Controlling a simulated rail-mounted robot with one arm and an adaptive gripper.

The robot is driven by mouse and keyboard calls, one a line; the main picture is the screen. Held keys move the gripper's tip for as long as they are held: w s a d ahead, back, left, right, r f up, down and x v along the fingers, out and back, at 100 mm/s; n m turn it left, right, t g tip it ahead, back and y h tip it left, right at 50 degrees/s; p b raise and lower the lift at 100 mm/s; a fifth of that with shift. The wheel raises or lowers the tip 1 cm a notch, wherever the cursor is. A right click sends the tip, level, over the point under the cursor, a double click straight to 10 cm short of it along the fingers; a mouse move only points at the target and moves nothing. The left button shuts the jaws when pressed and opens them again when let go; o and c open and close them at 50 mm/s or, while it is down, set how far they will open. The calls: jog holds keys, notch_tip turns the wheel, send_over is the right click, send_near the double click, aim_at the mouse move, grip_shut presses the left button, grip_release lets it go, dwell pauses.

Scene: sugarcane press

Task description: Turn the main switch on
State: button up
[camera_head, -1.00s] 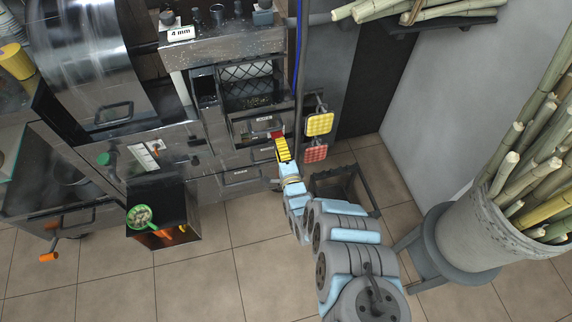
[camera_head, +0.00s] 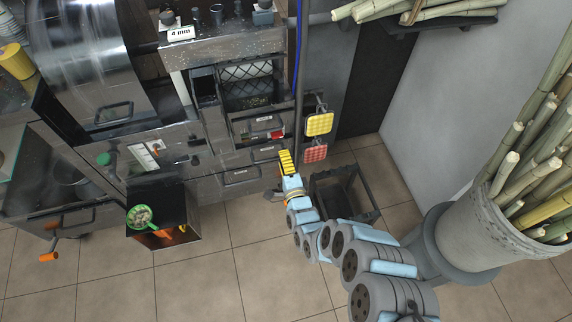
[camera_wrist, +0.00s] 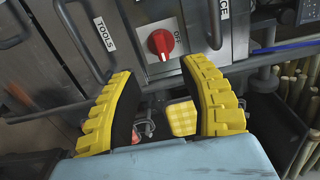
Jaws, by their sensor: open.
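The main switch is a red rotary knob (camera_wrist: 160,42) on a pale plate on the metal cabinet front. In the wrist view it sits beyond and between my fingertips, apart from both. In the head view the red knob (camera_head: 276,134) shows small, just above my gripper (camera_head: 286,158). My gripper (camera_wrist: 157,66) has thick yellow ribbed fingers with dark inner pads. It is open and empty.
A drawer labelled TOOLS (camera_wrist: 104,34) is left of the knob. Yellow (camera_head: 319,124) and red (camera_head: 315,152) square pads stick out to the right of the gripper. A dark stand frame (camera_head: 345,192) is on the floor below.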

jog(key=shift+v, duration=1.15)
